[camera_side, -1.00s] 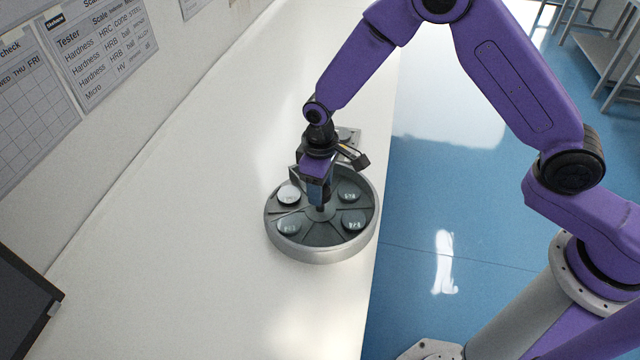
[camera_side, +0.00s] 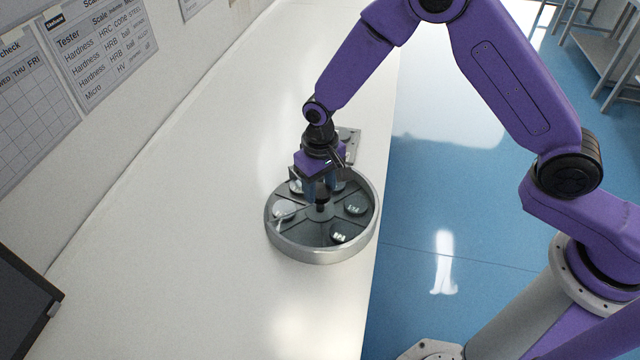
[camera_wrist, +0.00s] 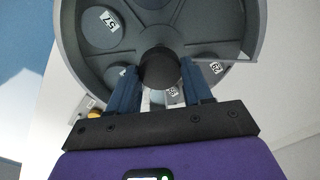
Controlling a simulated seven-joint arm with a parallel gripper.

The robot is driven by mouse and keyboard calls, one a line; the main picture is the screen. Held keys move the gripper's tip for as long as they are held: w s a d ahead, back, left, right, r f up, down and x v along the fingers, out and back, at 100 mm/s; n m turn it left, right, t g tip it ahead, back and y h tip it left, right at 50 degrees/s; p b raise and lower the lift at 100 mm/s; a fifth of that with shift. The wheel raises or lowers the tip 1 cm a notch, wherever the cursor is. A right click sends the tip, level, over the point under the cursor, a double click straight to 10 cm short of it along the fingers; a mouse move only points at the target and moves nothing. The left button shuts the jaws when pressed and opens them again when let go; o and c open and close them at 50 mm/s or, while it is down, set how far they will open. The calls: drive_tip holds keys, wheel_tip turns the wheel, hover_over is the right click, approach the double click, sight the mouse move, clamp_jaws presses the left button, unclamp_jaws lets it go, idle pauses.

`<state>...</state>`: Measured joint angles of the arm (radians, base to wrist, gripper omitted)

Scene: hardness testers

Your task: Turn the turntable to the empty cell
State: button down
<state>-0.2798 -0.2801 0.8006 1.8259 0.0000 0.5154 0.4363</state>
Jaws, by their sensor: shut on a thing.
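The turntable (camera_side: 322,252) is a round grey dish with a metal rim and wedge-shaped cells, on the white bench. Discs lie in several cells, including a right one (camera_side: 355,204) and a front one (camera_side: 341,233). In the wrist view one disc (camera_wrist: 103,25) reads 57. The upper-right cell there (camera_wrist: 215,25) shows a bare dark floor in its visible part. My gripper (camera_side: 321,198) points down over the turntable's centre, shut on the black central knob (camera_wrist: 160,68). The fingers and gripper body partly hide the cells nearest the gripper.
A grey metal plate (camera_side: 349,140) lies on the bench just behind the turntable. A dark screen-like panel (camera_side: 22,308) stands at the left front. Bench room left of the turntable is clear. The bench edge is close on its right, above a blue floor.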

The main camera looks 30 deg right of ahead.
sight(321, 190)
drive_tip(key=shift+m, duration=1.8)
drive_tip(key=shift+c, duration=2.4)
unclamp_jaws()
drive_tip(key=shift+r, duration=0.1)
wheel_tip(321, 190, up, 17)
drive_tip(key=shift+r, duration=0.15)
